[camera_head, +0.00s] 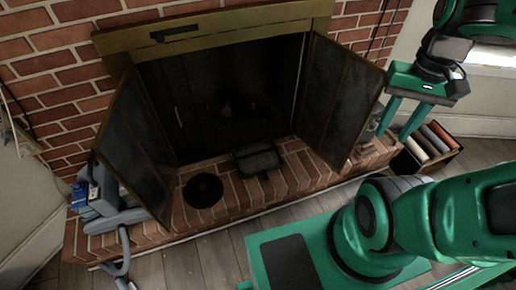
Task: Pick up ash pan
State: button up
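The ash pan (258,160) looks like a dark, shallow rectangular pan with a short handle at its front. It sits on the brick hearth in front of the open firebox, near the middle of the view. My gripper (398,124) is at the upper right, with its two green fingers pointing down and a gap between them. It is open and appears empty. It hangs well to the right of the pan, beyond the right fireplace door, and does not touch the pan.
Open glass doors, left (133,135) and right (340,102), flank the firebox. A black round disc (203,190) lies left of the pan. A grey vacuum-like appliance (108,205) stands at the hearth's left end. A box of coloured rolls (428,146) stands right, on the wooden floor.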

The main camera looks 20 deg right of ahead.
aim_at(263, 157)
jog(key=z, duration=0.3)
jog(key=i, duration=0.9)
jog(key=z, duration=0.1)
